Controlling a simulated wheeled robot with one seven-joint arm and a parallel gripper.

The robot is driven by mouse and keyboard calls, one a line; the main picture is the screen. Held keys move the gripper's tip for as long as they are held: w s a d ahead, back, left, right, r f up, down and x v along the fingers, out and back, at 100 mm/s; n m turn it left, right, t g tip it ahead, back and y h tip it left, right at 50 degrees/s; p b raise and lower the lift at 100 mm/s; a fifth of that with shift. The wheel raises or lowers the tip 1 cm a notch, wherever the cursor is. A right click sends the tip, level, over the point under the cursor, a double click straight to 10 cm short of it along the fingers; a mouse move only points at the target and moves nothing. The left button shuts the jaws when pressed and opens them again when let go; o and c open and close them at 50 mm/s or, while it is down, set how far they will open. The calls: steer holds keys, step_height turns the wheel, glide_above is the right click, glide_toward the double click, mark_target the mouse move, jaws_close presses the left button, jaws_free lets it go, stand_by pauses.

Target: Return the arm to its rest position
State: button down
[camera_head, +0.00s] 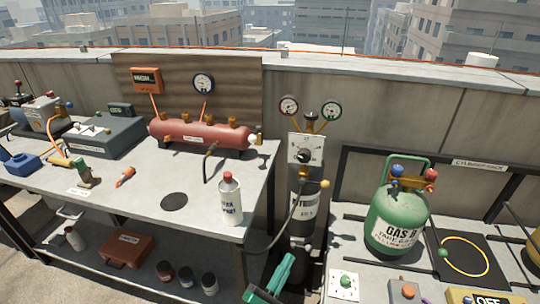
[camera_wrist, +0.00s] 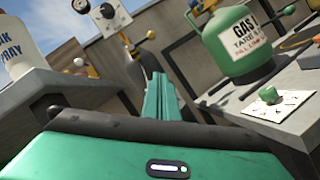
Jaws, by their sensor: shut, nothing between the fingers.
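My gripper (camera_head: 286,262) is green and shows at the bottom centre of the head view, in front of the gap between the two benches. In the wrist view its fingers (camera_wrist: 160,85) are together with nothing between them. It is apart from the dark nitrogen cylinder (camera_head: 304,200), which stands behind it in that gap. The rest of my arm is mostly out of the head view.
The left bench (camera_head: 140,200) bears a white spray bottle (camera_head: 231,200) near its right corner and a red tank (camera_head: 200,135). The right bench (camera_head: 345,250) bears a green gas cylinder (camera_head: 395,218) and a panel with a green knob (camera_head: 344,284). A hose (camera_head: 275,240) hangs between the benches.

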steer(key=d+r+m+g+y, duration=0.1)
steer(key=d+r+m+g, duration=0.65)
steer(key=d+g, duration=0.4)
steer(key=d+r+m+g+y, duration=0.1)
steer(key=d+r+m+g, duration=0.5)
steer(key=d+m+g, duration=0.5)
steer(key=s+d+r+m+t+y, duration=0.2)
steer(key=s+d+r+m+y, duration=0.2)
steer(key=s+r, duration=0.3)
steer(key=s+d+r+m+t+y, duration=0.2)
steer(key=s+d+r+m+y, duration=0.2)
steer(key=s, duration=0.8)
steer(key=shift+d+r+y, duration=1.3)
steer(key=shift+d+r, duration=0.25)
steer(key=shift+r, duration=0.65)
steer(key=shift+s, duration=0.1)
steer(key=shift+w+f, duration=0.25)
steer(key=shift+w, duration=0.4)
